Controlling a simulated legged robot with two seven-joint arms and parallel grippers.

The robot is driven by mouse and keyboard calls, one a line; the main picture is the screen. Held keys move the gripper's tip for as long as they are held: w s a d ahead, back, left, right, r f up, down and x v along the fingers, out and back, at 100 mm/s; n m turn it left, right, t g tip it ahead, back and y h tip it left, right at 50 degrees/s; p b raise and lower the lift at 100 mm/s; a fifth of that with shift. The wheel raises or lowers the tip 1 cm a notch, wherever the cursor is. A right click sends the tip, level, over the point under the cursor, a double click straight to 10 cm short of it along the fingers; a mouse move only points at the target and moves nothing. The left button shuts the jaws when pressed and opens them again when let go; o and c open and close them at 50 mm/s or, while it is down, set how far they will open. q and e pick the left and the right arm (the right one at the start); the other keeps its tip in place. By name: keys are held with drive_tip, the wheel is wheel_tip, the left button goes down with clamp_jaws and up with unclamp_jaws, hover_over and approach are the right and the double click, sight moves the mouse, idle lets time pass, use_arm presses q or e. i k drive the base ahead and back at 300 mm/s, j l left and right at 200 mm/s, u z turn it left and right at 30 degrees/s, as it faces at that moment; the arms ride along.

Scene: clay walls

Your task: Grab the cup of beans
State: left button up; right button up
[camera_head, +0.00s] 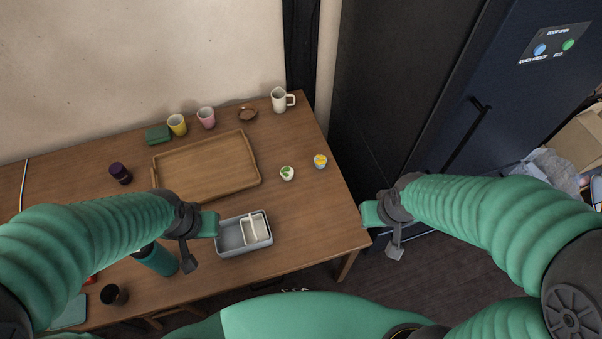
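Two small white cups stand near the right end of the wooden table (310,215). One cup with green contents (287,173) is to the left, and one cup with yellow contents (320,161) is to the right. The contents are too small to tell which are beans. My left gripper (203,244) is open and empty, at the left side of the grey bin, left of and nearer than both cups. My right gripper (381,236) is open and empty just beyond the table's right edge, right of and nearer than both cups.
A wooden tray (205,165) lies mid-table. A grey bin (232,240) holds a white container (256,228). A white pitcher (280,100), pink cup (206,118) and yellow cup (177,125) stand at the back. A dark cabinet (400,110) stands right. The table around the small cups is clear.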

sight(287, 172)
drive_tip(key=i+j+u, duration=0.15)
drive_tip(key=u, duration=0.2)
drive_tip(key=i+j+u, duration=0.1)
drive_tip(key=u, duration=0.25)
drive_tip(key=i+u, duration=0.2)
drive_tip(key=u, duration=0.15)
